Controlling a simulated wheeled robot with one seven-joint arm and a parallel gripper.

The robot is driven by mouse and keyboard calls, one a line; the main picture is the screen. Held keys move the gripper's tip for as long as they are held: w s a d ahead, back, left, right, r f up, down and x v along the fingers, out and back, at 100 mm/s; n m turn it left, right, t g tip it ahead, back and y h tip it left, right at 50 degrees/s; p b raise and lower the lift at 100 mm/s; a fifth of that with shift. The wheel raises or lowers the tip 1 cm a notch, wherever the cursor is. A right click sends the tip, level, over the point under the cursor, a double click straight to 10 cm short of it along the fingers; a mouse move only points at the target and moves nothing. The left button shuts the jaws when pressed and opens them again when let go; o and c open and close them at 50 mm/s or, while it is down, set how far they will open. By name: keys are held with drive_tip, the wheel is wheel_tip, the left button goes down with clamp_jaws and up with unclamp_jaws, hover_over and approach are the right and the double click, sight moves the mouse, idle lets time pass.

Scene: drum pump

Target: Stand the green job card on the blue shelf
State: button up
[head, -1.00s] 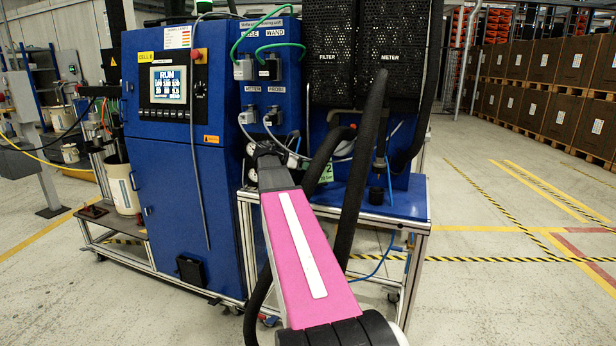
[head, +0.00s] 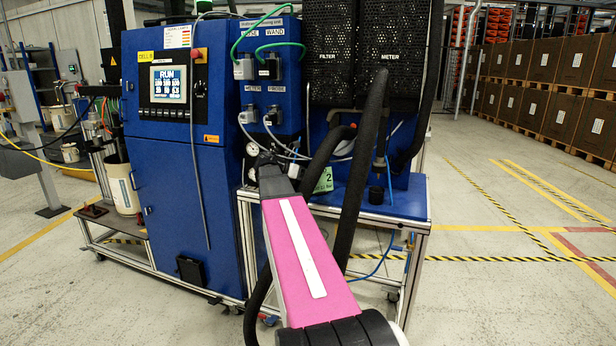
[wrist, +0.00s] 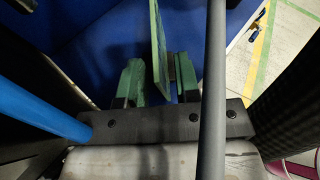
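The green job card (head: 324,180) shows in the head view at the front of the blue shelf (head: 400,200), partly hidden behind a black hose. It looks upright, with its lower edge at or very near the shelf top; I cannot tell whether it touches. In the wrist view the card (wrist: 158,45) is a thin, nearly edge-on green plate between the two green fingers of my gripper (wrist: 159,80). The fingers stand apart, with a visible gap on the card's left side. The card lies closer to the right finger. The fingertips are hidden in the head view.
Thick black hoses (head: 360,165) hang in front of the shelf, close to my arm. The blue cabinet (head: 190,210) with its screen stands to the left. Grey connectors and cables (head: 262,118) hang above my gripper. Open floor lies to the right.

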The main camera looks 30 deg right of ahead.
drive_tip(key=shift+a+r, duration=0.15)
drive_tip(key=shift+r, duration=0.05)
drive_tip(key=v, duration=1.2)
drive_tip(key=s+a+f+m+t+y, duration=0.1)
drive_tip(key=s+a+f+m+y, duration=0.15)
drive_tip(key=f, duration=0.45)
drive_tip(key=s+a+f+m+y, duration=0.1)
drive_tip(key=a+f+m+y, duration=0.15)
drive_tip(key=f, duration=0.45)
drive_tip(key=s+a+f+m+t+y, duration=0.1)
drive_tip(key=s+a+f+m, duration=0.1)
drive_tip(key=a+f, duration=0.35)
drive_tip(key=s+a+f+m+y, duration=0.3)
drive_tip(key=s+a+f+m, duration=0.2)
drive_tip(key=f, duration=0.3)
drive_tip(key=s+a+f+m+y, duration=0.4)
drive_tip(key=s+a+f+m, duration=0.2)
drive_tip(key=f, duration=0.3)
drive_tip(key=shift+a+m, duration=0.3)
drive_tip(key=shift+m, duration=0.2)
drive_tip(key=shift+s, duration=0.1)
